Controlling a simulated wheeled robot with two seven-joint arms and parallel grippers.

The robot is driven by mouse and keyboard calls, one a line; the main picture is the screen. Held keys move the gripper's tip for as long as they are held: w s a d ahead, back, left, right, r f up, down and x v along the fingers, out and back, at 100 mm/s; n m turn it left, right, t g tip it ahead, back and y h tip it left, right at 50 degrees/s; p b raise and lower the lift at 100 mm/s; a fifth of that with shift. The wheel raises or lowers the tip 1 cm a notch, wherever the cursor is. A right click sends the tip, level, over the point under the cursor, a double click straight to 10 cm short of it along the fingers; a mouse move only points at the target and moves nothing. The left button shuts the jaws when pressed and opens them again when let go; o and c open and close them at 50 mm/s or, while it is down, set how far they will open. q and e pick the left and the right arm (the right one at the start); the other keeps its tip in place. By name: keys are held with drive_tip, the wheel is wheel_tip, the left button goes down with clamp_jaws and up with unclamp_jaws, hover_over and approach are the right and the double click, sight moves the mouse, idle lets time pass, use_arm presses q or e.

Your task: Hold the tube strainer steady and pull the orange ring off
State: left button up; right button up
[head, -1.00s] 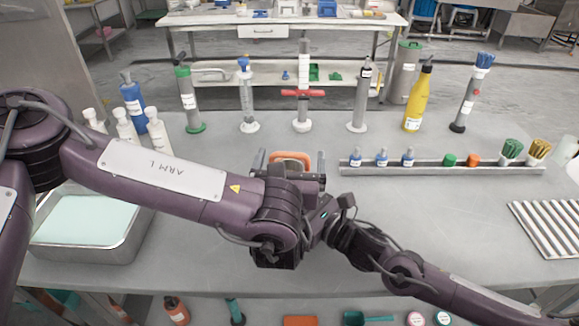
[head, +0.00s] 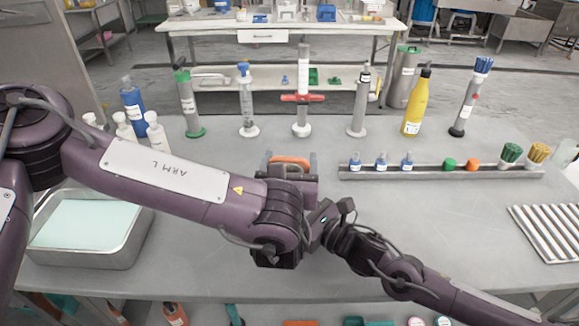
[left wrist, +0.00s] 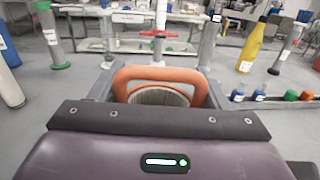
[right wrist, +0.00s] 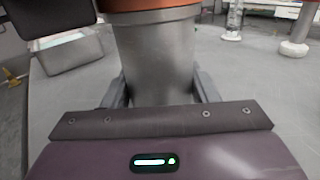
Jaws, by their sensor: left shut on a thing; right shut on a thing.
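The orange ring (head: 290,160) shows as a sliver above my left wrist in the head view. In the left wrist view the orange ring (left wrist: 160,74) is a thick loop between the fingers of my left gripper (left wrist: 158,85), which is shut on it. A pale ribbed rim of the tube strainer (left wrist: 160,97) shows inside the loop. In the right wrist view the grey metal body of the tube strainer (right wrist: 158,60) stands between the fingers of my right gripper (right wrist: 163,85), shut on it. Orange (right wrist: 140,4) shows at its top. My left arm hides the strainer body in the head view.
A rail (head: 440,173) with small bottles and caps lies to the right. A row of upright tubes and a yellow bottle (head: 417,105) stands behind. A metal tray (head: 90,254) and white bottles (head: 125,128) are on the left. The table is clear in front of the striped rack (head: 550,230).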

use_arm(q)
wheel_tip(320, 180, up, 10)
idle(0.4)
use_arm(e)
drive_tip(key=o, duration=1.3)
drive_tip(key=shift+c, duration=0.2)
